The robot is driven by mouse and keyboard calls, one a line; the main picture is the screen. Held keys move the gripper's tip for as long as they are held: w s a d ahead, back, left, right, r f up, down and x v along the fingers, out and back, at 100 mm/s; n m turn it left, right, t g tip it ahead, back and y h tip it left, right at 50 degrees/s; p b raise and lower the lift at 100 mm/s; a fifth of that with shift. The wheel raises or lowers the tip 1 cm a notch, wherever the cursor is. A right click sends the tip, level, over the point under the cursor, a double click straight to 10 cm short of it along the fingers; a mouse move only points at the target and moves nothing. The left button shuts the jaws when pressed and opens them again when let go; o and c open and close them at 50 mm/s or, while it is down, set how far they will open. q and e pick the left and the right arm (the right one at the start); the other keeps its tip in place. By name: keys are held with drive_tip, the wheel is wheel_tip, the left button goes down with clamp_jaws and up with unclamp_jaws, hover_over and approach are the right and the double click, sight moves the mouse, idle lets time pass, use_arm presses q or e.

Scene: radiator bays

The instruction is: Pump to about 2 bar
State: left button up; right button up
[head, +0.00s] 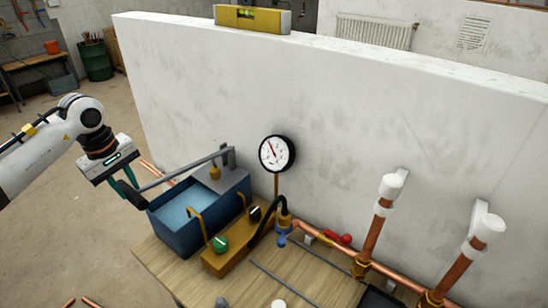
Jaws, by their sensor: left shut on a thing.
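A blue test pump with a water-filled tank (160,222) stands on a wooden bench in the head view. Its grey lever (184,170) runs from a post at the right down to a black grip at the left. My left gripper (128,192) is shut on the lever's grip at the tank's left side. The round pressure gauge (277,153) stands upright behind the pump, with a white face and a red mark; its reading is too small to tell. A green knob (221,243) and a black knob (254,213) sit on the brass block. My right gripper is not in view.
A white wall (350,120) stands close behind the bench, with a yellow spirit level (252,18) on top. Copper pipes with white caps (391,186) rise at the right. Thin rods and a black tray lie on the bench (185,272).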

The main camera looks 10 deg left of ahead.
use_arm(q)
drive_tip(key=shift+g, duration=0.3)
drive_tip(key=shift+w+d+r+p, duration=0.25)
drive_tip(key=shift+r+p, duration=0.45)
drive_tip(key=shift+p, duration=0.35)
drive_tip(key=shift+w+d+r+p, duration=0.15)
drive_tip(key=shift+w+r+p, duration=0.1)
drive_tip(key=shift+r+p, duration=0.6)
drive_tip(key=shift+w+d+r+p, duration=0.25)
drive_tip(key=shift+r+p, duration=0.25)
drive_tip(key=shift+p, duration=0.7)
drive_tip(key=shift+y, duration=0.3)
drive_tip(key=shift+c, duration=0.3)
drive_tip(key=o, duration=0.8)
drive_tip(key=shift+w+f, duration=0.1)
drive_tip(key=shift+w, duration=0.15)
drive_tip(key=shift+o, duration=0.8)
drive_tip(key=shift+w+d+f, duration=0.15)
drive_tip(key=shift+w+d, duration=0.1)
drive_tip(key=shift+w, duration=0.15)
drive_tip(key=shift+s+a, duration=0.15)
drive_tip(key=shift+s, duration=0.05)
